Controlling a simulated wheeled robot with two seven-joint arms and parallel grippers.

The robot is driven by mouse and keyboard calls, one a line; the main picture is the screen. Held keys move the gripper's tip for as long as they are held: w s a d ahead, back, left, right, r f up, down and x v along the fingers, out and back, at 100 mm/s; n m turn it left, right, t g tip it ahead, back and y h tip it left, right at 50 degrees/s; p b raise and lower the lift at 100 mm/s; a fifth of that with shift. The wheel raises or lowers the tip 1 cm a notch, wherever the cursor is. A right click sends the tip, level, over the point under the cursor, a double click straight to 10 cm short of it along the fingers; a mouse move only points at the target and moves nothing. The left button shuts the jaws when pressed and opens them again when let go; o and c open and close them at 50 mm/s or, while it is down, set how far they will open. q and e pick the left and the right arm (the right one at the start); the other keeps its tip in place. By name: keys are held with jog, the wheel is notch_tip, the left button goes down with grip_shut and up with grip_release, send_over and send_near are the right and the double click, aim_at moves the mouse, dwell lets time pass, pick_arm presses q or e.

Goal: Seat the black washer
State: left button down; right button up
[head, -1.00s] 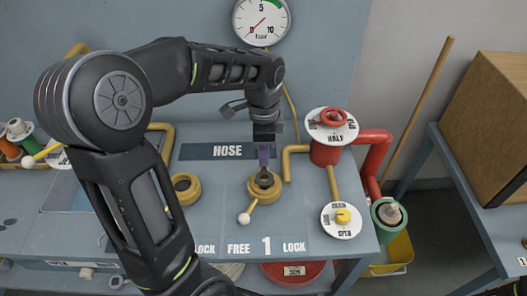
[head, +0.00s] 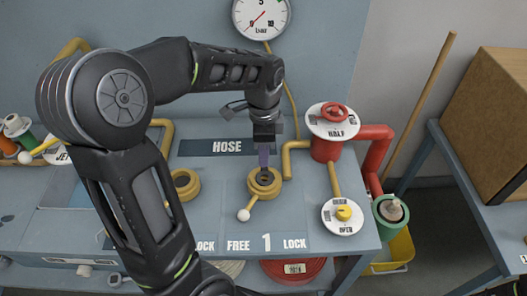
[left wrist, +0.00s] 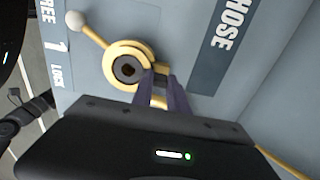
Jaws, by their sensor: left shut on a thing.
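The black washer (left wrist: 127,69) shows as a dark ring inside the yellow collar (left wrist: 117,52) in the left wrist view. In the head view it is a small dark ring (head: 264,180) at the mouth of the same collar (head: 265,191), right of centre on the bench. My left gripper (head: 264,167) points down over the collar's far side. Its purple fingers (left wrist: 157,76) are close together at the washer's edge and shut on it. The fingers hide part of the collar, and I cannot tell how deep the washer sits. My right gripper is not in view.
A yellow lever with a white ball (head: 243,215) sticks out from the collar. A second yellow collar (head: 185,184) stands to the left. A red valve (head: 326,148), yellow pipes and a white dial (head: 343,215) stand to the right. The HOSE label (head: 228,147) lies behind.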

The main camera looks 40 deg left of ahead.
pick_arm(q)
jog(key=shift+f, duration=0.2)
jog(key=c, duration=1.2)
grip_release()
jog(key=shift+c, duration=0.2)
notch_tip(320, 180, up, 8)
jog(key=shift+f, duration=0.1)
